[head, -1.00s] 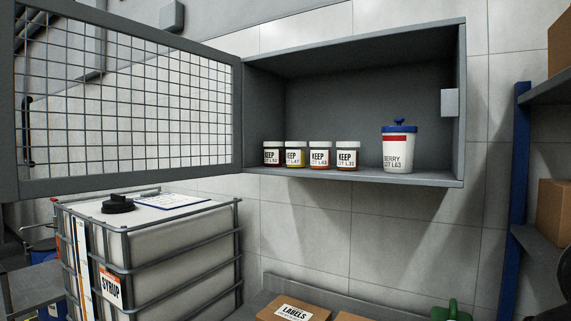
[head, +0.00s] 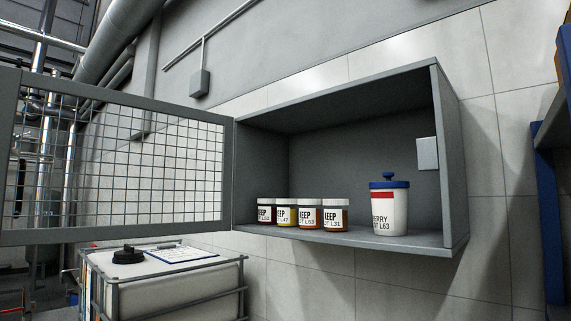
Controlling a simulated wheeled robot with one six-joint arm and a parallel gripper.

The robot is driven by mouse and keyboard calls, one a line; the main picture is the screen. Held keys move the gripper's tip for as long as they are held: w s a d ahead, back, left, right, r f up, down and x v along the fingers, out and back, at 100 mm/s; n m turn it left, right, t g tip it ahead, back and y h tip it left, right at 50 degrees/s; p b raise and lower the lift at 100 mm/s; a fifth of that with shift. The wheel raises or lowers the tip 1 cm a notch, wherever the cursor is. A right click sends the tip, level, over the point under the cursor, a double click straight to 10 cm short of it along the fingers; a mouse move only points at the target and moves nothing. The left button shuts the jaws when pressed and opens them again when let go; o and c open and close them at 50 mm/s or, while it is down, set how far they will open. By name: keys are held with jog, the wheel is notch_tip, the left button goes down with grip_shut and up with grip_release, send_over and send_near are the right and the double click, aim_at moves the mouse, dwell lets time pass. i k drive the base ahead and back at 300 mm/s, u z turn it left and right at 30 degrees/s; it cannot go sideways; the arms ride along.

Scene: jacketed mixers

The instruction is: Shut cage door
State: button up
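The cage door (head: 118,158) is a grey frame with wire mesh. It stands wide open, swung out to the left of the wall cabinet (head: 448,170) and hinged at the cabinet's left edge. A dark handle (head: 19,173) shows near the door's far left side, seen partly through the mesh. Inside the cabinet stand several small jars marked KEEP (head: 309,215) and a larger white container (head: 388,210) with a blue lid and red band. A pale plate (head: 427,154) sits on the cabinet's right inner wall. My gripper is not in view.
A caged white tank (head: 165,285) stands below the door, with a black cap (head: 128,255) and a clipboard (head: 182,254) on top. A blue-posted shelf (head: 547,210) is at the right. The bare wall below the cabinet is clear.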

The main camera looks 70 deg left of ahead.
aim_at(12, 80)
jog(key=z, duration=1.45)
jog(key=k, duration=3)
jog(key=u, duration=3)
jog(key=k, duration=1.35)
jog(key=u, duration=0.95)
jog(key=i, duration=0.45)
jog(key=u, duration=0.4)
